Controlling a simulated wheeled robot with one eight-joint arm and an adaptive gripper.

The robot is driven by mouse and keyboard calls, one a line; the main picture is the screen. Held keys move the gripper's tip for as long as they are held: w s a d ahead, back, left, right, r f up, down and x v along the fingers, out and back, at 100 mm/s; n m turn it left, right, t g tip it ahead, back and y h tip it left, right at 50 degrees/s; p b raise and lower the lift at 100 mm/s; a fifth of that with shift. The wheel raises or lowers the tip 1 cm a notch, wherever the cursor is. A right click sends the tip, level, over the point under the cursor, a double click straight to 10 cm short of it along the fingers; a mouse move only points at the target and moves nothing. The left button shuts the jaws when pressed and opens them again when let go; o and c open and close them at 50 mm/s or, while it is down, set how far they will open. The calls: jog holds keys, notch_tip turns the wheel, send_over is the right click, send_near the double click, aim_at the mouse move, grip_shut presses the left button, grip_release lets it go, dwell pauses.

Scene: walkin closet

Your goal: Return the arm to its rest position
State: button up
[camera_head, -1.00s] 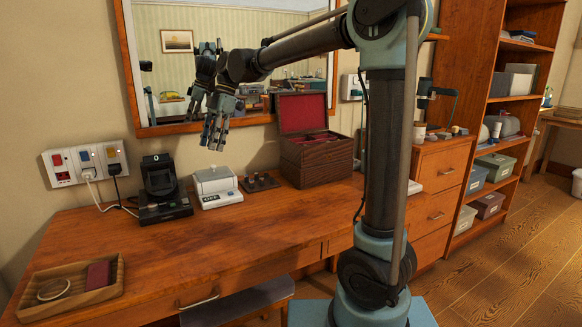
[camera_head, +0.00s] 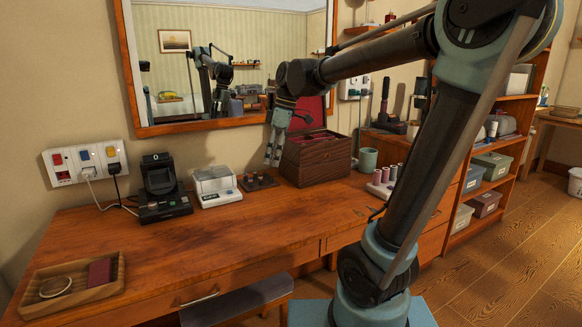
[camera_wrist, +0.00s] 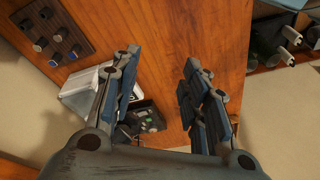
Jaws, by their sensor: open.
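My arm reaches from its base at the lower right up and over to the left, above the wooden dressing table (camera_head: 250,240). My gripper (camera_head: 272,162) hangs at the arm's end with its fingers pointing down, in front of the mirror and by the left side of the open dark wooden box (camera_head: 318,165). In the wrist view my gripper (camera_wrist: 160,90) has its fingers spread apart with nothing between them. The table top shows beneath them.
A small white-lidded device (camera_head: 216,186), a black stand device (camera_head: 163,190) and a dark knob board (camera_head: 258,181) stand near the gripper. A wooden tray (camera_head: 112,288) lies front left. A green cup (camera_head: 368,160) and a spool rack (camera_head: 383,186) stand right of the box. The table's middle is clear.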

jog(key=s+d+f+m+t+h, duration=0.1)
jog(key=s+d+f+m, duration=0.7)
jog(key=d+f, duration=0.2)
jog(key=s+d+f+m+t+h, duration=0.1)
jog(key=s+d+f+m+t, duration=0.1)
jog(key=s+d+f+m, duration=0.6)
jog(key=d+f+m, duration=0.1)
jog(key=d+f, duration=0.1)
jog(key=d, duration=0.4)
jog(key=shift+s+d+h, duration=0.2)
jog(key=shift+d+h, duration=0.05)
jog(key=shift+h, duration=0.15)
jog(key=shift+w+f, duration=0.2)
jog(key=shift+w, duration=0.25)
jog(key=shift+c, duration=0.2)
